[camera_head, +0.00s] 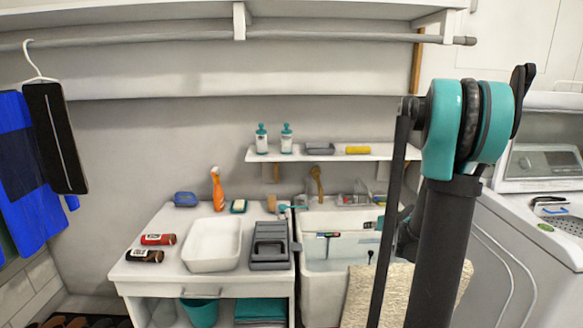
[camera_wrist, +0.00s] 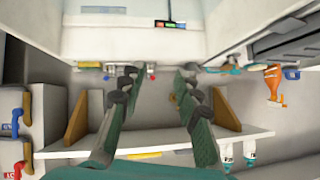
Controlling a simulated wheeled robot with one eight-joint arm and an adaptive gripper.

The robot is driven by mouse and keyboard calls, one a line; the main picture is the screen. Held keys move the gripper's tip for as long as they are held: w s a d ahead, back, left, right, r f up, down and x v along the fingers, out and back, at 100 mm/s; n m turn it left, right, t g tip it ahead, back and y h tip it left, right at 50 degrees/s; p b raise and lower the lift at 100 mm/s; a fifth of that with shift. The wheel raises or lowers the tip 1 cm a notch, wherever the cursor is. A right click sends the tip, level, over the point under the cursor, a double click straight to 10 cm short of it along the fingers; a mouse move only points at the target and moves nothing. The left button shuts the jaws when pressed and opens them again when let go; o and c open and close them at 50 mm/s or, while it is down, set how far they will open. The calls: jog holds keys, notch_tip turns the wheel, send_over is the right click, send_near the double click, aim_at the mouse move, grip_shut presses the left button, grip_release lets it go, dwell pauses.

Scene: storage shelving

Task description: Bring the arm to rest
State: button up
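My arm stands at the right of the head view, with its teal joint raised and a dark link running down in front of the sink. In the wrist view my gripper (camera_wrist: 157,85) has its two teal and grey fingers apart, with nothing between them. Behind the fingers the wrist view shows the wall, the small white shelf (camera_wrist: 270,134) and the sink area, turned upside down. In the head view the gripper is mostly hidden behind my arm.
A white cabinet holds a white tub (camera_head: 213,262), a grey case (camera_head: 268,252), an orange spray bottle (camera_head: 217,188) and cans (camera_head: 158,239). The sink (camera_head: 322,285) stands beside it. A wall shelf (camera_head: 333,157) holds two bottles. A washing machine (camera_head: 510,245) is at right, hanging clothes (camera_head: 28,165) at left.

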jog(key=s+a+f+g, duration=0.1)
jog(key=s+a+g, duration=0.2)
jog(key=s+a, duration=0.85)
jog(key=s+f+g+h, duration=0.1)
jog(key=s+f, duration=0.1)
jog(key=s, duration=0.7)
jog(key=s+f+g+h, duration=0.1)
jog(key=s+f+g, duration=0.1)
jog(key=s, duration=0.8)
jog(key=shift+s+d+f, duration=0.25)
jog(key=shift+f, duration=0.1)
